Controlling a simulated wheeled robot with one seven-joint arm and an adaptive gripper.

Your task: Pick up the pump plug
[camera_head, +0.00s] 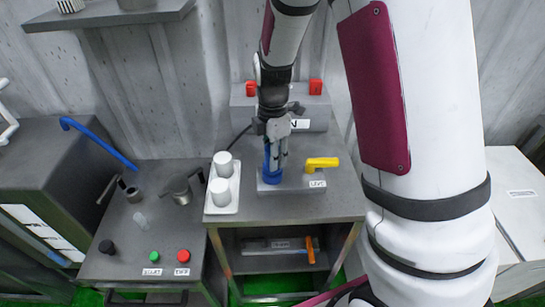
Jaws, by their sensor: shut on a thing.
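My gripper (276,155) points down over the metal bench and is shut on a blue piece (272,172), which looks like the pump plug. The blue piece sits at the left end of a low grey block (291,183) and is partly hidden by the fingers. I cannot tell whether it is seated in the block or just above it. A thin black cord (238,137) runs from near my gripper down to the left, toward the white tray.
A yellow handle (322,163) is on the same block, to the right. A white tray (235,192) with two white cylinders stands left. Behind is a grey box with red parts (315,87). The left bench carries a metal pot (181,193) and green and red buttons (183,256).

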